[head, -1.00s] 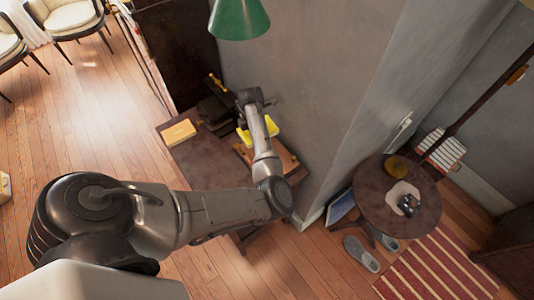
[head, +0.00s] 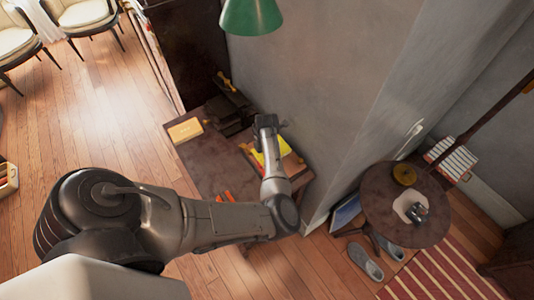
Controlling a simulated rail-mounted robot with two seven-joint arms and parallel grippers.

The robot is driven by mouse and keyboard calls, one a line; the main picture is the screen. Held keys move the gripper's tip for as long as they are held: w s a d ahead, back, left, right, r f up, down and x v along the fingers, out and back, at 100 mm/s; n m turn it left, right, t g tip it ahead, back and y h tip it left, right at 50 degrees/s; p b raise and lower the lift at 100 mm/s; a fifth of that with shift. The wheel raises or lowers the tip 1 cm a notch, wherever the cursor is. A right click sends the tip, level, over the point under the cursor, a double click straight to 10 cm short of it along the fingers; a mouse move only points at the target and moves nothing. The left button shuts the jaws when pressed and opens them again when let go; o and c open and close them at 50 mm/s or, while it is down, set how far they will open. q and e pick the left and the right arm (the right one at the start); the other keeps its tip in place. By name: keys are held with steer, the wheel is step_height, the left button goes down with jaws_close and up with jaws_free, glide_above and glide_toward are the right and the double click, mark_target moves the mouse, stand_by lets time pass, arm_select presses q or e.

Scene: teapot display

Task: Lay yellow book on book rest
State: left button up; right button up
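The yellow book (head: 283,147) shows partly behind my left wrist, at the right part of the dark wooden table. It lies at or just over a brown slanted board, which looks like the book rest (head: 293,163); my arm hides much of both, and I cannot tell if they touch. My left gripper (head: 266,123) is right at the yellow book, seen from above and behind. Its fingers are hidden, so I cannot tell whether it is open or shut. My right gripper is not in view.
An orange-yellow box (head: 186,130) lies on the table's left corner. Dark objects (head: 228,105) stand along its back. Red-orange items (head: 225,197) are near the front. A green lamp shade (head: 251,16) hangs above. A round table (head: 380,205) is to the right, past a grey wall.

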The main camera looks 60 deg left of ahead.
arm_select(q)
steer(key=shift+f, duration=0.45)
steer(key=o, duration=0.7)
steer(key=shift+f, duration=0.15)
